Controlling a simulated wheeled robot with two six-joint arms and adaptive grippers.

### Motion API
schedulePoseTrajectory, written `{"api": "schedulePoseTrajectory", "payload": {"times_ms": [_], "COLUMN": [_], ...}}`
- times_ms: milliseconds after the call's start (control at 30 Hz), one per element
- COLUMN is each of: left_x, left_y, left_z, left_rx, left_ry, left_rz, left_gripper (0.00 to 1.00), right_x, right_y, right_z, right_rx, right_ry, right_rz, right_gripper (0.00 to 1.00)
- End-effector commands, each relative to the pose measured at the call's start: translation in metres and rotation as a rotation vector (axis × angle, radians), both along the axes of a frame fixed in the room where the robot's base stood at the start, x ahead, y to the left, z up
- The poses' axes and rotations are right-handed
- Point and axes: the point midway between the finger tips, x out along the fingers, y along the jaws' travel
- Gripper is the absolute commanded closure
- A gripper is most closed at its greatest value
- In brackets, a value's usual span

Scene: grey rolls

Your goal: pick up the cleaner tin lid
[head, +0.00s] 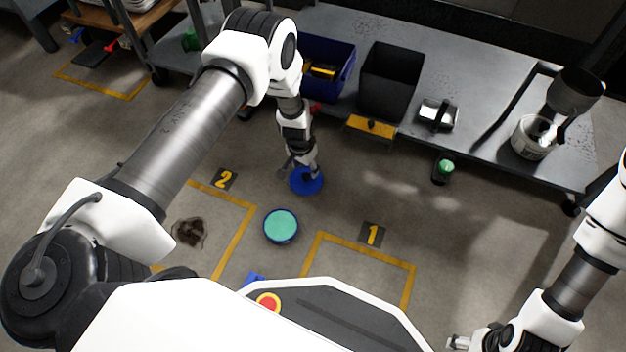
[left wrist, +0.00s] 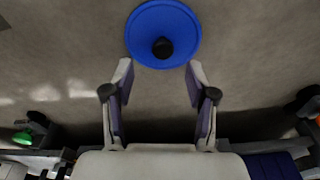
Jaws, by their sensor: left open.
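The cleaner tin lid (head: 312,186) is a round blue disc lying on the floor. In the left wrist view the lid (left wrist: 163,18) shows a black knob (left wrist: 163,48) at its middle. My left gripper (head: 301,169) is over the lid's upper edge in the head view. In the left wrist view the left gripper (left wrist: 160,72) is open and empty, its fingertips spread just short of the lid. An open blue tin (head: 281,226) with teal contents stands below the lid. My right arm is at the lower right, its gripper (head: 459,342) only partly shown.
A grey bench (head: 465,75) behind carries a blue bin (head: 338,55), a black bin (head: 390,80) and a white tub (head: 530,140). A dark stain (head: 190,232) marks the floor at left. The floor right of the lid is clear.

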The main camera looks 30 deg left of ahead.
Motion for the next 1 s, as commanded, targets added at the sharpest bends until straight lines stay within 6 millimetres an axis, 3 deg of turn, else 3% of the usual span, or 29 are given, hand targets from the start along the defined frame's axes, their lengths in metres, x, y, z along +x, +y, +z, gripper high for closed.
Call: {"api": "schedulePoseTrajectory", "payload": {"times_ms": [300,567,600,733,767,1000], "left_x": [0.006,0.007,0.007,0.007,0.007,0.007], "left_y": [0.002,0.002,0.002,0.002,0.002,0.002], "left_z": [-0.054,-0.057,-0.057,-0.057,-0.057,-0.057], "left_rx": [0.0,0.0,0.0,0.0,0.0,0.0], "left_ry": [0.001,0.0,0.001,0.0,0.0,0.001], "left_rz": [-0.001,0.0,0.0,0.0,0.0,0.0], "left_gripper": [0.43,0.43,0.5,0.96,1.0,1.0], "right_x": [0.01,0.013,0.013,0.013,0.013,0.013], "right_y": [-0.001,-0.001,-0.001,-0.001,-0.001,-0.001], "right_z": [-0.05,-0.05,-0.05,-0.05,-0.05,-0.05], "right_rx": [-0.005,-0.007,-0.007,-0.006,-0.006,-0.006], "right_ry": [-0.027,-0.036,-0.036,-0.036,-0.036,-0.035], "right_rz": [0.01,0.015,0.015,0.015,0.015,0.015], "right_gripper": [0.29,0.29,0.29,0.29,0.29,0.29]}}
